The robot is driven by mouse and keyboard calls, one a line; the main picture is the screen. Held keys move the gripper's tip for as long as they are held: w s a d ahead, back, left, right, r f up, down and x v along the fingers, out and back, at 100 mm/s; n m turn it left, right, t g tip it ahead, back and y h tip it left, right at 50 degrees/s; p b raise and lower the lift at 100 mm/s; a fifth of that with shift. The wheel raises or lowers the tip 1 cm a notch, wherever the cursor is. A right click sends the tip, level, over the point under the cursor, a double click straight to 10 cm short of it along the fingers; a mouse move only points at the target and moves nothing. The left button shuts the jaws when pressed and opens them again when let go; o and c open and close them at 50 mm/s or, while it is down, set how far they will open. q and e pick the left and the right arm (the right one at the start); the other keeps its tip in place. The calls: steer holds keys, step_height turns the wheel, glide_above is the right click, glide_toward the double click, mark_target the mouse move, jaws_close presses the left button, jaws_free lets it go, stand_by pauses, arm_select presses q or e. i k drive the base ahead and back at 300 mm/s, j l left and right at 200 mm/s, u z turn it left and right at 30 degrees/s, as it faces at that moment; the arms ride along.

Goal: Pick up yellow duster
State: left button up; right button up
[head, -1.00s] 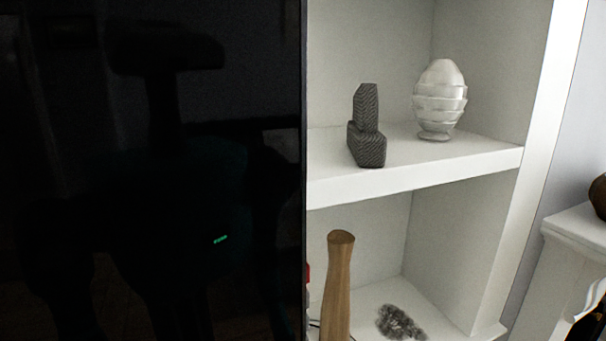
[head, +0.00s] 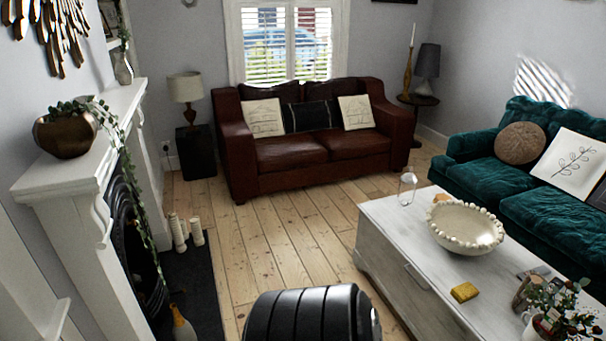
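A small yellow block (head: 464,292), which looks like the yellow duster, lies on the white coffee table (head: 400,262) at the lower right. It is near the table's left long edge, in front of a beaded bowl (head: 466,232). Neither of my grippers is in view.
A brown leather sofa (head: 290,150) stands at the back, a green sofa (head: 480,165) at the right. A fireplace with a white mantel (head: 75,180) is on the left. Bare floorboards (head: 270,240) are open between hearth and table. A black ribbed shape (head: 310,315) fills the bottom centre.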

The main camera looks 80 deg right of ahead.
mark_target(463, 293)
steer(key=z, duration=3.9)
steer(key=u, duration=2.95)
steer(key=z, duration=2.95)
steer(key=i+j+z, duration=0.25)
steer(key=i+l, duration=0.05)
steer(key=i, duration=0.05)
